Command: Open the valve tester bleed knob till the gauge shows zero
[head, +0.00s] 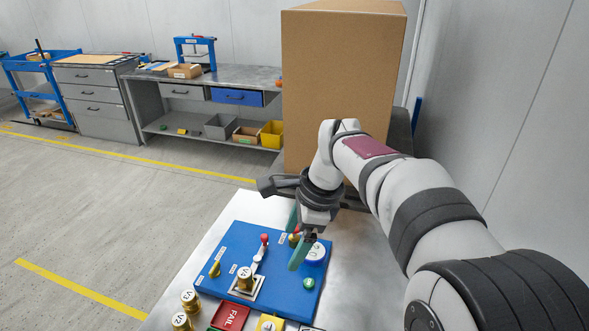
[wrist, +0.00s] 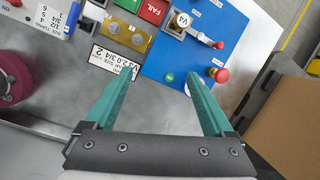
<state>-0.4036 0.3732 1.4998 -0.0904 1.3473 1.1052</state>
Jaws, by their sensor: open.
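The valve tester is a blue panel (head: 205,286) on a metal bench, and it also shows in the wrist view (wrist: 205,55). A round white gauge (head: 316,252) sits at its right; its reading is too small to tell. A red knob (wrist: 218,74) stands near the panel edge, beside the right finger; in the head view it is mostly hidden behind my gripper. A valve marked V4 (head: 245,279) is clamped near a red-tipped lever (head: 264,239). A green button (head: 308,283) is near the front right. My gripper (head: 298,242), with teal fingers, is open and empty above the panel.
Brass valves (head: 190,300) and a red FAIL tray (head: 231,316) lie at the near edge. In the wrist view a label card (wrist: 113,64) and a magenta round part (wrist: 20,75) show. A tall cardboard box (head: 340,90) stands behind the arm.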

